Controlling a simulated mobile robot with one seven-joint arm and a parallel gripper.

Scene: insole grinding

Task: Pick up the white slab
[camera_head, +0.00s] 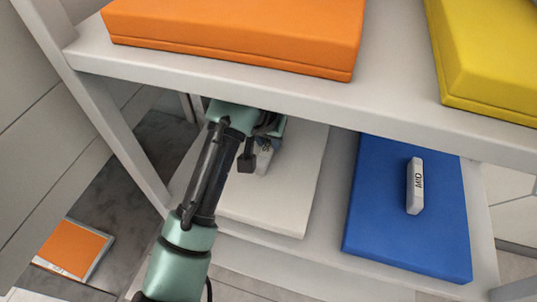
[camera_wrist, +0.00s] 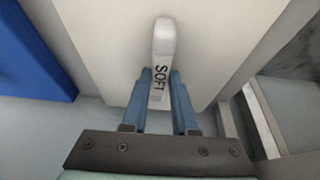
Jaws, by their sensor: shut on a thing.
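The white slab (camera_head: 290,195) lies on the lower shelf, left of the blue slab, with its far part under the upper shelf. In the wrist view the slab (camera_wrist: 225,45) fills the upper middle. A white handle block marked SOFT (camera_wrist: 162,40) stands on it. My gripper (camera_wrist: 161,73) is shut on this handle, one blue finger on each side. In the head view my arm hides most of the fingers and part of the handle (camera_head: 264,160). I cannot tell any gap between slab and shelf.
The blue slab (camera_head: 375,215) with a handle marked MID (camera_head: 415,185) lies to the right. Orange (camera_head: 240,35) and yellow (camera_head: 490,60) slabs lie on the upper shelf (camera_head: 230,85), above my gripper. A smaller orange piece (camera_head: 72,250) is at lower left.

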